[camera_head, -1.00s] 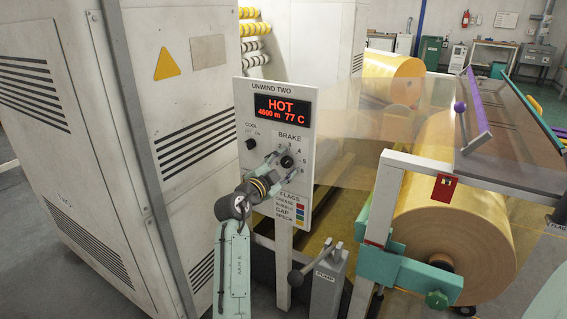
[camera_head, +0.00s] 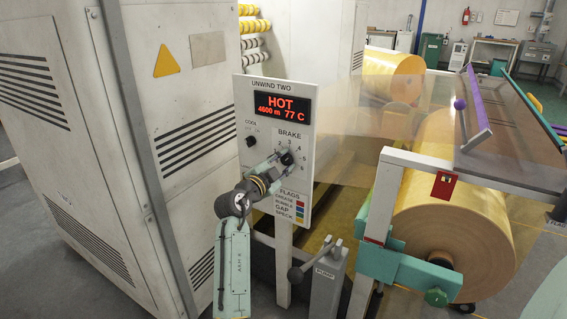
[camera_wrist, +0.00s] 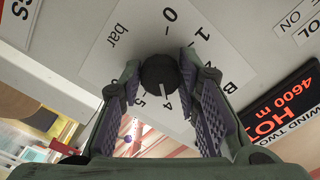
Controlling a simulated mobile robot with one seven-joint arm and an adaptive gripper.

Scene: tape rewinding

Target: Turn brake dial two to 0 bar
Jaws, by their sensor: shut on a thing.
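The brake dial (camera_head: 287,158) is a small black knob on the white panel headed UNWIND TWO. In the wrist view the black dial (camera_wrist: 160,72) sits between the two ridged finger pads, with a numbered bar scale around it. Its white mark points close to the 4. The 0 is on the opposite side of the scale from the 4. My gripper (camera_wrist: 160,84) is shut on the dial, a finger on either side. In the head view my gripper (camera_head: 283,160) reaches the panel from the lower left and partly covers the dial and scale.
A red display (camera_head: 282,106) reads HOT, 4600 m, 77 C. A smaller black COOL knob (camera_head: 250,141) is left of the brake dial. A pump lever (camera_head: 296,275) stands below the panel. A large tan roll (camera_head: 452,225) is at right, a grey cabinet (camera_head: 180,110) at left.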

